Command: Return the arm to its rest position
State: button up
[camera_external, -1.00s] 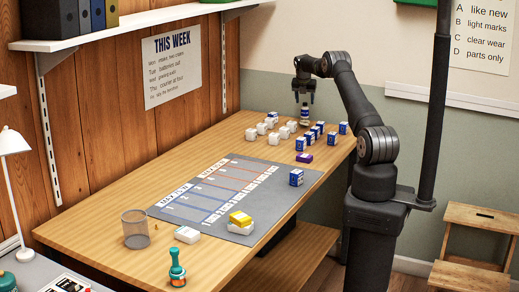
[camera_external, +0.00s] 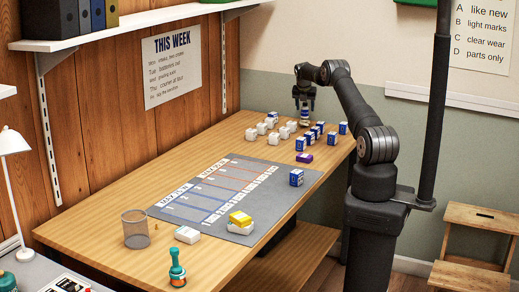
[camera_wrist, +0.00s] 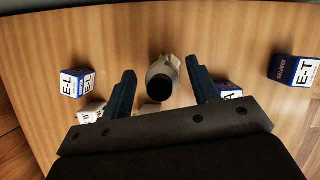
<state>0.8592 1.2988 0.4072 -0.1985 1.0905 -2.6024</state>
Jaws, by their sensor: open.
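My gripper (camera_external: 304,105) is low over the far end of the wooden table in the external view. It points down, and its jaws are open. In the wrist view its two dark fingers (camera_wrist: 161,84) stand apart on either side of a grey object with a round dark top (camera_wrist: 160,79). This object is between the fingers, with visible gaps to both. The arm is bent forward over the table, away from any folded pose.
White boxes (camera_external: 270,122) and blue boxes (camera_external: 343,128) crowd around the gripper. A purple box (camera_external: 305,158) lies nearer. A grey mat (camera_external: 262,235) carries a blue box and a yellow one. A mesh cup (camera_external: 135,228) and a teal stamp (camera_external: 177,268) are at the near end.

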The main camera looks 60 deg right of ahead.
jog(key=shift+d+f, duration=0.15)
notch_tip(320, 180, up, 4)
jog(key=shift+f, duration=0.15)
jog(key=s+d+r, duration=0.2)
jog(key=s+r, duration=0.5)
jog(key=s, duration=0.5)
jog(key=w+a+n, duration=0.1)
jog(key=w+a, duration=0.8)
jog(key=a, duration=0.2)
jog(key=w+a+n, duration=0.2)
jog(key=w+a, duration=0.6)
jog(key=a, duration=0.4)
jog(key=w+a+f+n+t, duration=0.1)
jog(key=w+a, duration=0.2)
jog(key=a, duration=1)
jog(key=w+a+n, duration=0.1)
jog(key=w+a, duration=0.2)
jog(key=a, duration=1)
jog(key=shift+f+n+t+y, duration=0.3)
jog(key=shift+f+t+y, duration=0.1)
jog(key=shift+d, duration=0.1)
jog(key=s+d+m, duration=0.1)
jog(key=s+d, duration=0.1)
jog(key=d, duration=0.8)
jog(key=s+d+m, duration=0.1)
jog(key=d, duration=1)
jog(key=shift+s+d+r+g+h, duration=0.2)
jog(key=shift+s+r+g+h, duration=0.1)
jog(key=shift+s+r+g, duration=0.15)
